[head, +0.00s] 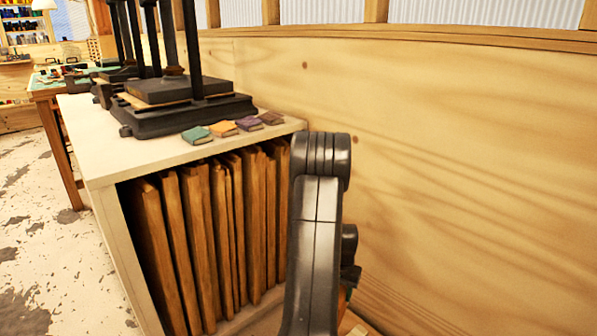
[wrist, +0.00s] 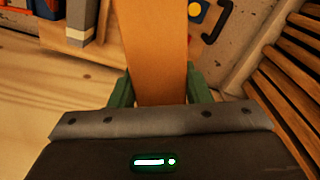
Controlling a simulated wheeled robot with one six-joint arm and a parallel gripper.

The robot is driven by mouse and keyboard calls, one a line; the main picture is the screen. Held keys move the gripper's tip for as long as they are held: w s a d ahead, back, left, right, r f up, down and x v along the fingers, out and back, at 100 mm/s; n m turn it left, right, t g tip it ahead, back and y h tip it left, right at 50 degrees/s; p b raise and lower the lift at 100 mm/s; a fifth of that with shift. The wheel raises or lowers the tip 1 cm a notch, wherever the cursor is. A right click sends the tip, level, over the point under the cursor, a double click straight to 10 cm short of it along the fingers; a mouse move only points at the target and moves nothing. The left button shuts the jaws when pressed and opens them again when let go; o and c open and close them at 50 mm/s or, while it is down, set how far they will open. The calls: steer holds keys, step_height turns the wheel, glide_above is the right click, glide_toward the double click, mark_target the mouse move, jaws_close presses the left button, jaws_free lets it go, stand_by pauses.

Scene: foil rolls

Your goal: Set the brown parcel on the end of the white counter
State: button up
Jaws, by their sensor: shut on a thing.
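The brown parcel (wrist: 155,45) shows in the wrist view as a plain orange-brown strip running up from my gripper (wrist: 160,88). The green fingers lie on both sides of it, shut on it. Its far end is cut off by the top of the picture. The white counter (head: 92,138) stands left of my arm in the head view, with a bare strip of top along its front edge. In the head view my arm stands right of the counter's near right corner, and my gripper is hidden behind it.
A black press (head: 185,115) and several small coloured books (head: 222,128) stand on the counter. Upright brown boards (head: 195,230) fill the space below. A wooden wall (head: 450,150) rises behind and right of my arm. A green-topped table (head: 50,82) stands farther back left.

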steer(key=a+r+n, duration=0.5)
steer(key=a+r, duration=0.7)
steer(key=a, duration=0.1)
step_height(320, 180, up, 16)
steer(key=s+p, duration=0.3)
steer(key=p, duration=2.4)
steer(key=shift+d+r, duration=0.15)
steer(key=shift+d, duration=0.1)
